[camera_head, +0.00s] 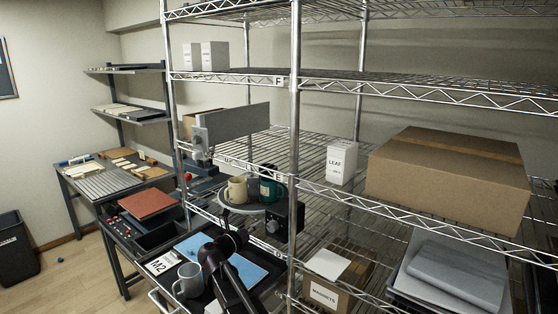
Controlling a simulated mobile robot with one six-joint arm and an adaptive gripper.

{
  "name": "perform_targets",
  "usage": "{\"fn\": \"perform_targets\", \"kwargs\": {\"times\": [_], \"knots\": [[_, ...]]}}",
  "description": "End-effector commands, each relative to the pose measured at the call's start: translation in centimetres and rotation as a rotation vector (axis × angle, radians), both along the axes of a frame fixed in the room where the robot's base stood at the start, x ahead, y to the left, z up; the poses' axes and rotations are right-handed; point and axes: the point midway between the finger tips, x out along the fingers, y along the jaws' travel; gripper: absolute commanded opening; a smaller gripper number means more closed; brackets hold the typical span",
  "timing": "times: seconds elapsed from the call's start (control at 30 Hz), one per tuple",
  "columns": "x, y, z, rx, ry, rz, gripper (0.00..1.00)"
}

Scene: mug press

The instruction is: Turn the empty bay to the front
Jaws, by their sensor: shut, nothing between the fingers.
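A round grey turntable (245,207) sits on the wire shelf under the press. A cream mug (237,189) stands on its left-front part and a teal mug (268,186) on its right, partly behind dark parts of my arm. My arm reaches up from the bottom to the turntable's front right. My gripper (272,196) is small and dark there, shut with nothing in it; I cannot tell whether it touches the turntable. The empty bay cannot be made out clearly.
A grey mug (190,280), a card marked M2 (163,263) and a blue mat (230,258) lie on the tray below. A shelf post (296,130) stands just right of the turntable. A large cardboard box (450,178) and a white LEAF box (341,163) are further right.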

Motion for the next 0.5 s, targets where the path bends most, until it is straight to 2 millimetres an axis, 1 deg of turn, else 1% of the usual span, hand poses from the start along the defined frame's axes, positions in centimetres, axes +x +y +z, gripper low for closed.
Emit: {"fn": "perform_targets", "kwargs": {"times": [0.03, 0.2, 0.5], "knots": [[0.5, -0.4, 0.0, 0.000, 0.000, -0.001, 0.00], [1.7, -1.2, 0.0, 0.000, 0.000, 0.000, 0.00], [2.6, -1.9, 0.0, 0.000, 0.000, 0.002, 0.00]]}}
